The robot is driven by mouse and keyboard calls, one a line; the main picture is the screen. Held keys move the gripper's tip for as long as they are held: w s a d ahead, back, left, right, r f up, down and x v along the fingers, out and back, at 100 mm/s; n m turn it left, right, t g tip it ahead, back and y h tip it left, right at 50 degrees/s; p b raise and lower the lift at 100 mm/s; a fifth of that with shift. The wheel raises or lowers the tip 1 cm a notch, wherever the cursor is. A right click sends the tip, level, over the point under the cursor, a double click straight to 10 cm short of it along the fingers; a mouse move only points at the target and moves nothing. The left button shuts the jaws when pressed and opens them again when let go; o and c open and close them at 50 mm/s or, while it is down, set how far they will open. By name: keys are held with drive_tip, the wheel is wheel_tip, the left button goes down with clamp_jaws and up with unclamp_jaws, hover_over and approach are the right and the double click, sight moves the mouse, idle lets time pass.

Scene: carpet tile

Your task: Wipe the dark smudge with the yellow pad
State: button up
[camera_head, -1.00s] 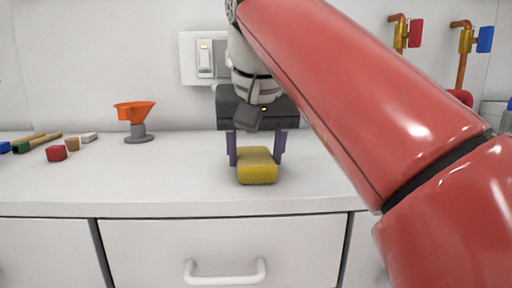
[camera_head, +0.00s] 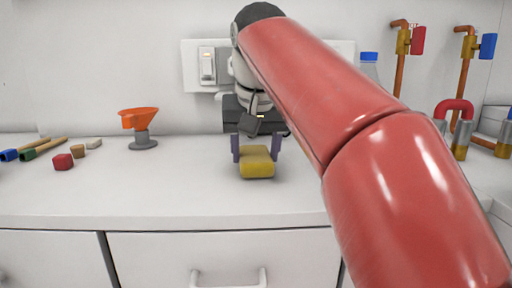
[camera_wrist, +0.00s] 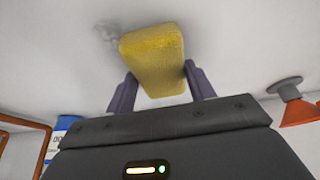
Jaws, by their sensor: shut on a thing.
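The yellow pad (camera_head: 257,167) is a small block gripped between the two purple fingers of my gripper (camera_head: 256,152), over the white counter. In the wrist view, the pad (camera_wrist: 153,60) sits between the fingertips; I cannot tell whether its underside touches the counter. The dark smudge (camera_wrist: 107,34) is a faint grey patch on the white surface, just off the pad's upper left corner in the wrist view. Part of it may be hidden under the pad. I cannot make out the smudge in the head view.
An orange funnel on a grey stand (camera_head: 141,126) stands left of my gripper. A red block (camera_head: 63,161) and brushes (camera_head: 40,148) lie farther left. A wall switch (camera_head: 207,66) is behind my gripper. Pipes with valves (camera_head: 403,60) are at right. The front left counter is clear.

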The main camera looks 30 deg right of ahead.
sight(267, 148)
drive_tip(key=shift+w+d+f+p, duration=0.1)
drive_tip(key=shift+w+d+p, duration=0.15)
drive_tip(key=shift+w, duration=0.25)
drive_tip(key=shift+w+d+r+p, duration=0.15)
drive_tip(key=shift+w+p, duration=0.15)
drive_tip(key=shift+w, duration=0.2)
drive_tip(key=shift+w+d+f+p, duration=0.2)
drive_tip(key=shift+w+p, duration=0.1)
drive_tip(key=shift+w, duration=0.2)
drive_tip(key=shift+s+d, duration=0.25)
drive_tip(key=shift+d, duration=0.35)
drive_tip(key=shift+s+d, duration=0.25)
drive_tip(key=shift+d, duration=0.3)
drive_tip(key=shift+s+a+b, duration=0.3)
drive_tip(key=shift+s+a, duration=0.15)
drive_tip(key=shift+s, duration=0.65)
drive_tip(key=shift+s+a+b, duration=0.25)
drive_tip(key=shift+s+a, duration=0.25)
drive_tip(key=shift+s, duration=0.6)
drive_tip(key=shift+s+a+b, duration=0.3)
drive_tip(key=shift+s+a, duration=0.15)
drive_tip(key=shift+s, duration=0.65)
drive_tip(key=shift+s+a+f+b, duration=0.1)
drive_tip(key=shift+s+a+b, duration=0.2)
drive_tip(key=shift+s, duration=0.5)
drive_tip(key=shift+s+a+f+b, duration=0.1)
drive_tip(key=shift+s+a, duration=0.3)
drive_tip(key=shift+s, duration=0.4)
drive_tip(key=shift+r, duration=0.15)
